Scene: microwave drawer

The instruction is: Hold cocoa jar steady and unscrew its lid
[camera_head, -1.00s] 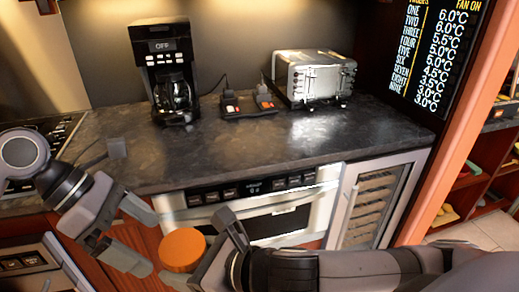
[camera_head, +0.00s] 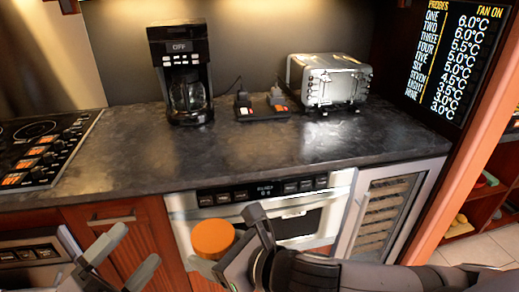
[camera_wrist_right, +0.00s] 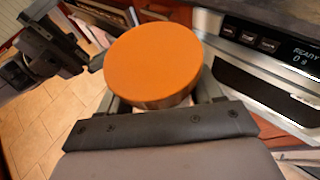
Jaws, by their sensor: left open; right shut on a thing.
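The cocoa jar shows mainly as its round orange lid (camera_head: 213,239) in the head view, in front of the drawer front. My right gripper (camera_head: 228,250) is shut on the jar, with the lid facing up. In the right wrist view the orange lid (camera_wrist_right: 153,63) fills the middle, and a strip of the jar body (camera_wrist_right: 168,102) shows below it between the fingers. The rest of the jar is hidden. My left gripper (camera_head: 122,256) is open and empty, lower left of the jar and apart from it.
A dark countertop (camera_head: 140,155) runs behind, with a coffee maker (camera_head: 182,75), a small dark tray with switches (camera_head: 262,107) and a silver toaster (camera_head: 330,82). A stove (camera_head: 40,150) is at left. The microwave drawer (camera_head: 265,215) lies right behind the jar.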

